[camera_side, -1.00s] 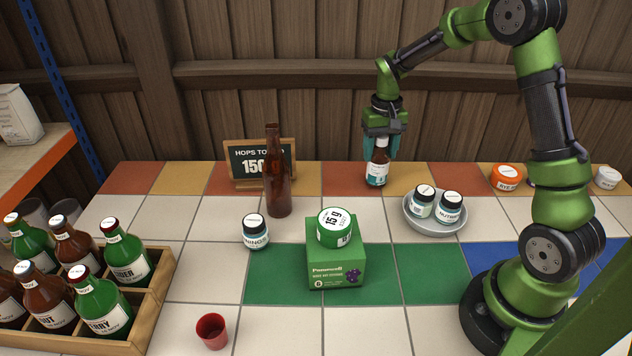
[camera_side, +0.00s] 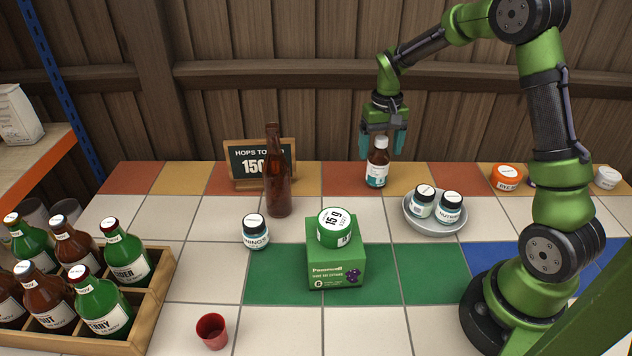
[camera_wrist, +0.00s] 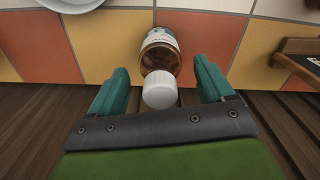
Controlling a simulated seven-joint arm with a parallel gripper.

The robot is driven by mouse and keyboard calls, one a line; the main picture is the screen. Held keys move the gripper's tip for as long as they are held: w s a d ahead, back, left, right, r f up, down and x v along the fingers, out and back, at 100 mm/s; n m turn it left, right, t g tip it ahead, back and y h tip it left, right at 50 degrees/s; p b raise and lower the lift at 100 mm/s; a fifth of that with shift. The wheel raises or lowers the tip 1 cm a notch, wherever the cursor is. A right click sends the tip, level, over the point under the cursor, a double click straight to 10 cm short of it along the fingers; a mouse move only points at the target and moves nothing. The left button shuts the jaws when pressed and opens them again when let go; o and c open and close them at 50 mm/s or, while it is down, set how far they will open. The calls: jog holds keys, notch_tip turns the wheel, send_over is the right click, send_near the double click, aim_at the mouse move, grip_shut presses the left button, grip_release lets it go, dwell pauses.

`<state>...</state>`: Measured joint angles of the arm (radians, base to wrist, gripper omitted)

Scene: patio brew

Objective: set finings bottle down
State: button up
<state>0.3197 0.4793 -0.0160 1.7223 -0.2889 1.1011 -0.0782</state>
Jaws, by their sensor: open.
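The finings bottle (camera_side: 377,163) is brown with a white cap and a pale teal-edged label. It stands upright on the orange and yellow tile row at the back of the table. My gripper (camera_side: 383,147) is open around its upper part, with a finger on each side. In the wrist view the bottle (camera_wrist: 160,57) lies between the fingers of my gripper (camera_wrist: 160,84), with a visible gap on both sides of the white cap. The side view partly covers the bottle's neck with a finger.
A grey bowl (camera_side: 436,229) with two small jars stands right of the bottle. A tall brown bottle (camera_side: 277,180) and a chalkboard sign (camera_side: 250,163) stand left. A green box (camera_side: 336,270) with a round tub on top is in front.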

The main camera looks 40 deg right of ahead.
notch_tip(320, 180, up, 11)
jog(key=shift+f, duration=0.2)
jog(key=s+a+r+n+t+y, duration=0.1)
jog(key=s+a+r+t, duration=0.1)
jog(key=s+a, duration=0.6)
jog(key=s+a+r+n+t+y, duration=0.1)
jog(key=s+a+r+t, duration=0.2)
jog(key=s+a, duration=0.6)
jog(key=shift+s+a+t, duration=0.25)
jog(key=shift+t, duration=0.85)
